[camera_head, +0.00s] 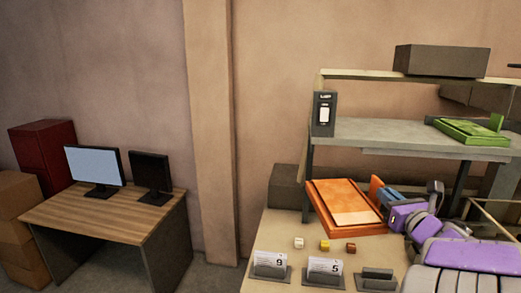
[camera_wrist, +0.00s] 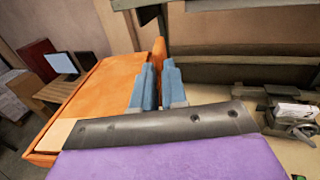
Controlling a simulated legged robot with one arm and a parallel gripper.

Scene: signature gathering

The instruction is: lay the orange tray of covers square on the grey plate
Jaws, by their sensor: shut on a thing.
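The orange tray (camera_head: 329,206) is at the bench's back, below the grey shelf, with paler sheets or covers on it. It looks tilted in the head view; I cannot tell whether it touches anything below. In the wrist view the tray (camera_wrist: 108,85) fills the left side. My gripper (camera_head: 384,192), with blue fingers, is at the tray's right edge. In the wrist view the gripper (camera_wrist: 158,78) has its fingers on both sides of the tray's upright orange tab (camera_wrist: 158,52), shut on it. I cannot pick out a separate grey plate for certain; the tray may hide it.
A grey shelf (camera_head: 385,131) above the tray carries a green tray (camera_head: 470,131) and a dark box (camera_head: 324,114). Several small cubes and numbered card holders (camera_head: 270,265) stand along the bench front. A desk with monitors (camera_head: 95,166) is at the left.

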